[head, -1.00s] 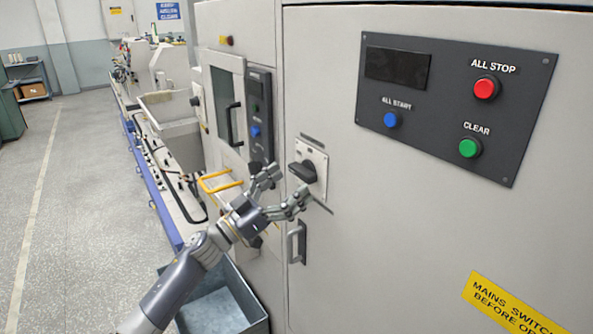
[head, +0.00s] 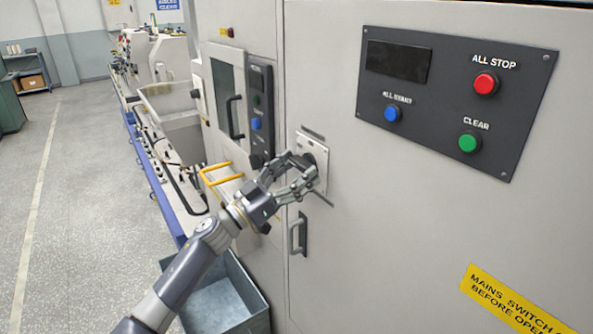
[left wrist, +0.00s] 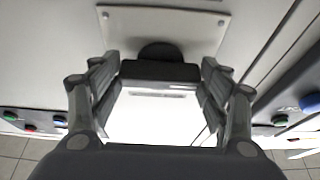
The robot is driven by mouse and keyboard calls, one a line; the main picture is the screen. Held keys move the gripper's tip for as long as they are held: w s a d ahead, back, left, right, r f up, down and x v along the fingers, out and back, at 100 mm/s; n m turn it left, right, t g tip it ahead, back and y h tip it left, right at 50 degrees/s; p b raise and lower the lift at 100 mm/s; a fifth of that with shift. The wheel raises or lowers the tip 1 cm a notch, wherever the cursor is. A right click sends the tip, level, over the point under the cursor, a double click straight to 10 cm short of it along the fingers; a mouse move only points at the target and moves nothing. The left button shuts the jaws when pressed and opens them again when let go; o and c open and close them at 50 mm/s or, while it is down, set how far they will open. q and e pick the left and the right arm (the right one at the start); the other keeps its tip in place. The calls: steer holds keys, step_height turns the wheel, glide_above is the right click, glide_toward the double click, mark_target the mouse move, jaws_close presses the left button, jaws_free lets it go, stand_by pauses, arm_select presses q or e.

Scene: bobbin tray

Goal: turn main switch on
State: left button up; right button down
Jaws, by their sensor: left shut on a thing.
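The main switch is a black rotary handle on a pale square plate (head: 320,148) on the grey cabinet door. In the head view my left gripper (head: 307,172) is at the switch, and its fingers hide most of the handle. In the left wrist view the black handle (left wrist: 160,72) lies between the two fingers of my left gripper (left wrist: 160,85), with its round base behind it. The left gripper is shut on the handle. My right gripper is in neither view.
A dark panel (head: 440,150) with red, blue and green buttons is to the right. A door handle (head: 298,233) is below the switch. A yellow mains-switch label (head: 510,300) is lower right. An open grey bin (head: 262,308) stands below my left arm. The floor at left is clear.

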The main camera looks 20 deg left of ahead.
arm_select(q)
steer(key=m+b, duration=0.1)
steer(key=m, duration=0.1)
steer(key=shift+a+m+g+h, duration=0.1)
steer(key=shift+m+g+h, duration=0.2)
steer(key=shift+h, duration=0.1)
steer(key=m+g+h+b, duration=0.1)
steer(key=m+b, duration=0.1)
steer(key=m, duration=0.1)
steer(key=shift+w+m+g, duration=0.1)
steer(key=shift+m+g, duration=0.2)
steer(key=m+g+h+b, duration=0.1)
steer(key=m, duration=0.2)
steer(key=shift+a+r+m+g, duration=0.1)
steer(key=shift+m+g, duration=0.3)
steer(key=m+g, duration=0.1)
steer(key=m, duration=0.1)
steer(key=m+g+b, duration=0.1)
steer(key=m, duration=0.1)
steer(key=shift+w+r+m+h, duration=0.1)
steer(key=shift+m+h, duration=0.2)
steer(key=m+g+b, duration=0.1)
steer(key=m+g, duration=0.1)
steer(key=m, duration=0.2)
steer(key=shift+r+m, duration=0.15)
steer(key=shift+m, duration=0.25)
steer(key=shift+m+g+y, duration=0.3)
steer(key=shift+m+y, duration=0.5)
steer(key=shift+m, duration=0.7)
